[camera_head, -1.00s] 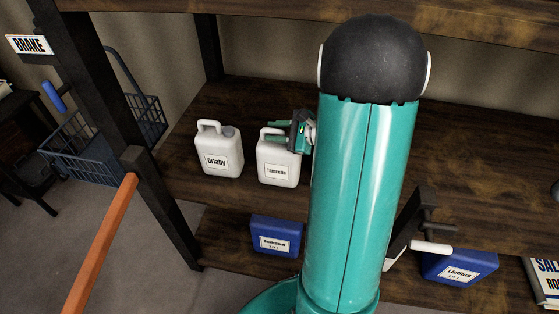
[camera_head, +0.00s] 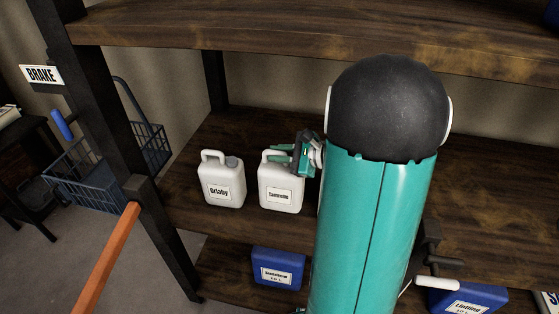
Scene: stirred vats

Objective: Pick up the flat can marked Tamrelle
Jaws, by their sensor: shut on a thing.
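The can marked Tamrelle (camera_head: 281,194) is a white jug with a handle and a dark-lettered label. It stands upright on the middle wooden shelf, left of my arm. My gripper (camera_head: 281,153) is at its top, with green fingers shut on the can around its handle area. The exact grip is partly hidden by the gripper body. I cannot tell whether the can's base is lifted off the shelf.
A similar white can marked Ortaby (camera_head: 221,183) stands close on the left. A blue container (camera_head: 277,268) and another blue one marked Linfling (camera_head: 467,299) sit on the lower shelf. The upper shelf (camera_head: 300,35) overhangs. A dark post (camera_head: 110,150) stands left, beside a blue basket cart (camera_head: 85,172).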

